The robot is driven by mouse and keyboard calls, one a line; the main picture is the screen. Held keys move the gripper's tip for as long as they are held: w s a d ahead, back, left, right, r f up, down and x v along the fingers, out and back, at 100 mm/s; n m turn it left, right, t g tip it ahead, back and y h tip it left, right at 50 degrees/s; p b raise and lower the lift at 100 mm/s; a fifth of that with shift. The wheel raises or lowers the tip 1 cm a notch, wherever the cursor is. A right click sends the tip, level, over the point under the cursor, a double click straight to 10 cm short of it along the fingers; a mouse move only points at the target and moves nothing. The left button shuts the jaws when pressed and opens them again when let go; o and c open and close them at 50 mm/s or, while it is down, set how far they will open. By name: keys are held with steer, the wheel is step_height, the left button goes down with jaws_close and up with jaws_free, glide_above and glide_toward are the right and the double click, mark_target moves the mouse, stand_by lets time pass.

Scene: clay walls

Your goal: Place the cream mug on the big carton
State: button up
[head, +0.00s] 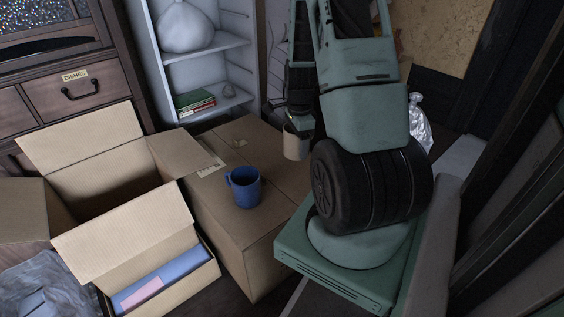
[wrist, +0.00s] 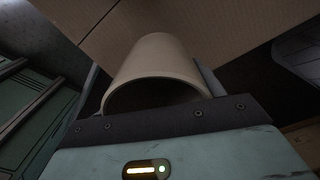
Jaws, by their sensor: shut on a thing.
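The cream mug (head: 296,144) is held in my gripper (head: 291,122), which is shut on it. In the wrist view the cream mug (wrist: 158,68) fills the middle, its open rim facing the camera, between the fingers. The big carton (head: 262,226) is closed, with a flat top, and stands left of my base in the head view. The mug shows over or beside the carton's right edge; I cannot tell if it touches. In the wrist view the carton (wrist: 235,28) lies beyond the mug.
A blue mug (head: 244,187) stands on the carton's top. An open carton (head: 105,178) and a smaller open box (head: 160,285) with a blue thing inside stand to the left. A pale shelf (head: 208,52) stands behind. The carton's top right of the blue mug is clear.

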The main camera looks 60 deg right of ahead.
step_height(320, 180, down, 7)
steer(key=b, duration=0.3)
steer(key=shift+r, duration=0.2)
steer(key=shift+f, duration=0.15)
steer(key=shift+f, duration=0.1)
steer(key=o, duration=1.2)
